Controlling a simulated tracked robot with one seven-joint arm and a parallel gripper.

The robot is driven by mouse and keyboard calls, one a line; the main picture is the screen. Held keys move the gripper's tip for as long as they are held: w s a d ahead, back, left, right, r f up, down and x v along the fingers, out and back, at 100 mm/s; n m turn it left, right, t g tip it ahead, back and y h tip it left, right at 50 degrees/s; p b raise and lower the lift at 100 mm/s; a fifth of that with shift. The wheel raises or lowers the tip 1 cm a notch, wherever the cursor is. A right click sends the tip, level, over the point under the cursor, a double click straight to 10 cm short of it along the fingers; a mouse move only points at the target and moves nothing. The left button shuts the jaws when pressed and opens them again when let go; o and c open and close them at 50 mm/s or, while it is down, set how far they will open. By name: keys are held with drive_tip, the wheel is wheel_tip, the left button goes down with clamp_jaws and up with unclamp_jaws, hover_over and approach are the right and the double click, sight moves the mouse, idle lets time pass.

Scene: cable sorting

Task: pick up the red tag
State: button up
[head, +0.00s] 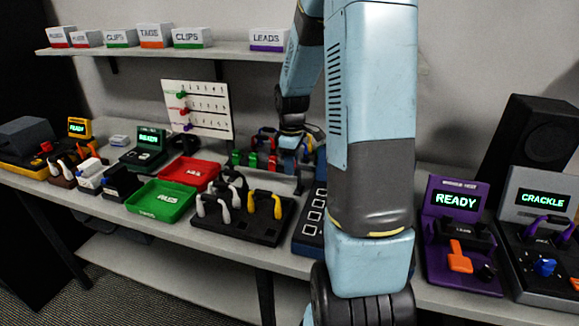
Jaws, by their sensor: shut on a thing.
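My gripper (289,155) is at the back of the bench, in front of a row of hanging tags and coloured leads. It is shut, and the red tag (272,163) is right at its fingers. The contact itself is small and partly hidden, so the exact grip is hard to see. Green tags (236,158) hang just left of the red tag. Part of the row behind and to the right is hidden by my arm.
A green tray (160,212) and a red tray (187,184) lie left of centre. A black holder (235,228) with white and yellow handled leads stands in front. A purple device (458,200) and a grey device (536,190) stand at right. A shelf (215,48) with labelled boxes runs above.

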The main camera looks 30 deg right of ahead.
drive_tip(key=shift+r, duration=0.1)
drive_tip(key=shift+r, duration=0.2)
wheel_tip(320, 180, up, 2)
drive_tip(key=shift+r, duration=0.2)
drive_tip(key=s+d+r, duration=0.2)
drive_tip(key=s+r, duration=0.4)
drive_tip(key=s+d+r, duration=0.3)
drive_tip(key=s+r, duration=0.4)
idle(0.3)
